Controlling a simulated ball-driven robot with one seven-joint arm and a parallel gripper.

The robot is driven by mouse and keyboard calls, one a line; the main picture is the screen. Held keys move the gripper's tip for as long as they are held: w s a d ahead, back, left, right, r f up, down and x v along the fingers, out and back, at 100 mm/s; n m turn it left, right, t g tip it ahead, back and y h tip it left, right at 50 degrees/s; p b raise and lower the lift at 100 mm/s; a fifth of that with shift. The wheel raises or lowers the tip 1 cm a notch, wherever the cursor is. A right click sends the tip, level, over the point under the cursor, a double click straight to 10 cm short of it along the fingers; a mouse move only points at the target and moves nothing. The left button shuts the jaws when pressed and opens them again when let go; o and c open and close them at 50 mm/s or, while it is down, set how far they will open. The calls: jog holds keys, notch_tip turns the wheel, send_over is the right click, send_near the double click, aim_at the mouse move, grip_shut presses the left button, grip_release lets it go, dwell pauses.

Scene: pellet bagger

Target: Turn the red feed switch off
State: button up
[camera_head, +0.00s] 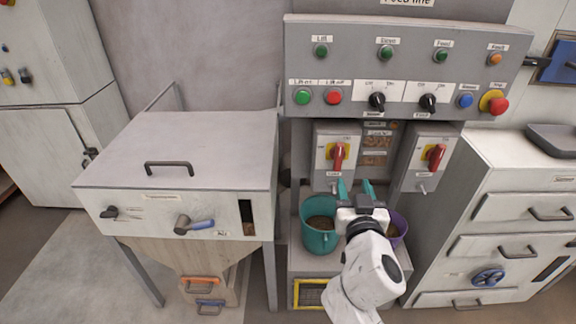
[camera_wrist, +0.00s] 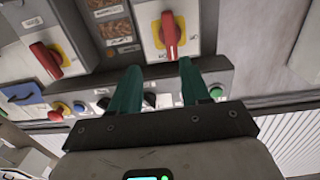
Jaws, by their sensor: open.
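Two red rotary switches on yellow plates sit on grey boxes below the control panel. The left red switch (camera_head: 338,156) has its handle about upright; the right red switch (camera_head: 436,156) is slightly tilted. Their small labels are too blurred to tell which is the feed switch. My gripper (camera_head: 356,186) is open and empty, just below and right of the left switch, apart from it. In the wrist view, which looks upside down, my gripper's teal fingers (camera_wrist: 156,82) point toward that left switch (camera_wrist: 170,34). The right switch (camera_wrist: 46,60) shows at the left there.
Above is a panel (camera_head: 400,68) with buttons, black knobs and a red stop button (camera_head: 494,103). A teal bucket (camera_head: 319,240) and a purple bucket (camera_head: 398,228) stand below the switches. A hopper cabinet (camera_head: 180,150) is left, drawers (camera_head: 520,208) right.

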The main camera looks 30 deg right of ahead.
aim_at(340, 156)
jog(key=shift+t, duration=0.3)
jog(key=p+x, duration=0.1)
jog(key=x, duration=0.2)
jog(key=a+p+x, duration=0.1)
jog(key=x, duration=0.3)
jog(key=w+p+x, duration=0.1)
jog(key=x, duration=0.2)
jog(key=shift+w+d+r, duration=0.1)
jog(key=shift+w+r, duration=0.2)
jog(key=shift+c, duration=0.4)
jog(key=c, duration=0.6)
